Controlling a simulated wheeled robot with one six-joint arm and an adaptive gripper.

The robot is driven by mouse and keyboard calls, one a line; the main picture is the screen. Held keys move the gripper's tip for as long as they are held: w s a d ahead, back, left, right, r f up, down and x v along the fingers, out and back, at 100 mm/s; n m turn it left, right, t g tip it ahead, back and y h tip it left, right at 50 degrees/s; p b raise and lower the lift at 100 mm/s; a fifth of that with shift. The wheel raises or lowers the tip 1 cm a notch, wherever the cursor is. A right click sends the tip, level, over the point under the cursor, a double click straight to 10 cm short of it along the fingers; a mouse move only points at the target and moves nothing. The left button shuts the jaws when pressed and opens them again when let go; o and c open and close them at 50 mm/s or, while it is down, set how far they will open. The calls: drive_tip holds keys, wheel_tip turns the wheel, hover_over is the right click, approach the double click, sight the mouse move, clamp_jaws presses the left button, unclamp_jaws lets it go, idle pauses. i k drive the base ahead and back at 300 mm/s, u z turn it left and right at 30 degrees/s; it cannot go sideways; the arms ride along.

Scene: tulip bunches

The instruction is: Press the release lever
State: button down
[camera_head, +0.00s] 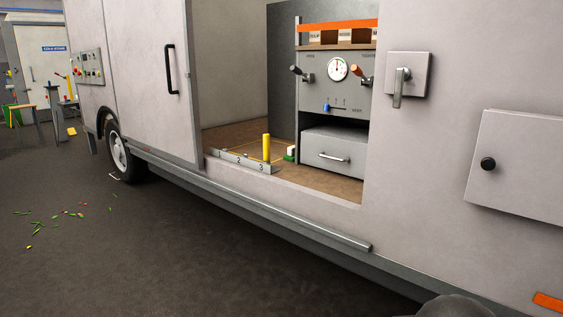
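Several levers show on the van, and I cannot tell which is the release lever. A grey lever handle (398,91) hangs down on a square plate on the outer wall, right of the opening. Inside the opening, a grey panel (345,92) carries a black-tipped lever (299,71) at its left, an orange-tipped lever (361,75) at its right and a small blue-tipped lever (327,107) low down. A round gauge (337,68) sits between the upper two. My gripper is not in view.
A grey drawer (334,158) is below the panel. A yellow post (266,147) stands by a numbered strip (243,161) at the opening's edge. A long rail (275,217) runs along the van's side.

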sight(294, 69)
drive_tip(key=u, duration=0.45)
drive_tip(key=i, duration=1.95)
drive_tip(key=u, duration=0.45)
